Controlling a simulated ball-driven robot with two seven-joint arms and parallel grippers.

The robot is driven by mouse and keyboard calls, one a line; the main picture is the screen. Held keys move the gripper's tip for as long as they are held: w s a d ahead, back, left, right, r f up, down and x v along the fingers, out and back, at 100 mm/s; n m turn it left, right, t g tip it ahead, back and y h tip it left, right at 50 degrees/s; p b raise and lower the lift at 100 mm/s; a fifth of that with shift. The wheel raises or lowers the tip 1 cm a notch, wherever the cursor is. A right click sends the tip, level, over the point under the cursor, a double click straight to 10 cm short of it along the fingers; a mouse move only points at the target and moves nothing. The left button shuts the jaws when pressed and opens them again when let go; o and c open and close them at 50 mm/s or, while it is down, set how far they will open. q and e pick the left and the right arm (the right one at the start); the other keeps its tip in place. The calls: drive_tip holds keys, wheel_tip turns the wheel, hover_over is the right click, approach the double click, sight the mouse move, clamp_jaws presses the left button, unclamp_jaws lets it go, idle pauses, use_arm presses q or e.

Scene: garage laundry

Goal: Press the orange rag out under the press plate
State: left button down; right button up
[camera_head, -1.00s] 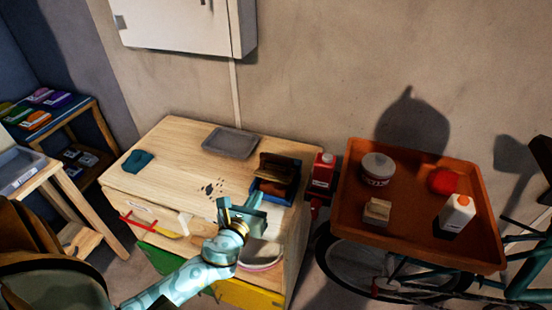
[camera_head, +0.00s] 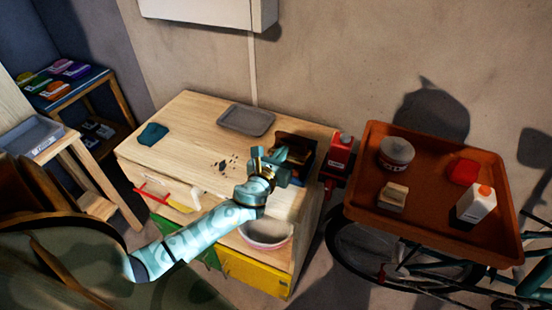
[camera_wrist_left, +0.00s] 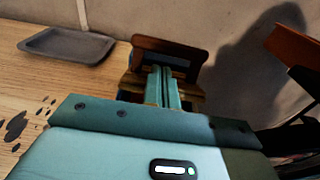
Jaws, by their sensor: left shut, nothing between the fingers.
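The press (camera_head: 303,142), with a dark brown upper part, stands at the right back of the wooden cabinet top (camera_head: 190,118). In the left wrist view its brown bar (camera_wrist_left: 172,47) rises behind my fingers, with a little blue beneath it. My left gripper (camera_head: 287,158) is shut and empty, in front of the press and partly covering it. Its two closed fingers (camera_wrist_left: 162,88) point at the press; whether they touch it I cannot tell. I cannot make out an orange rag in or by the press; the space under the plate is hidden. My right gripper is not in view.
A grey tray (camera_head: 246,119) and a teal cloth (camera_head: 152,134) lie on the cabinet, with dark spots between them and the press. A red bottle (camera_head: 340,152) stands right of the press. An orange-brown cart tray (camera_head: 430,214) holds several items. A white bowl (camera_head: 265,235) sits below my wrist.

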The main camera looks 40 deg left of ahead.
use_arm(q)
drive_tip(key=shift+x, duration=1.05)
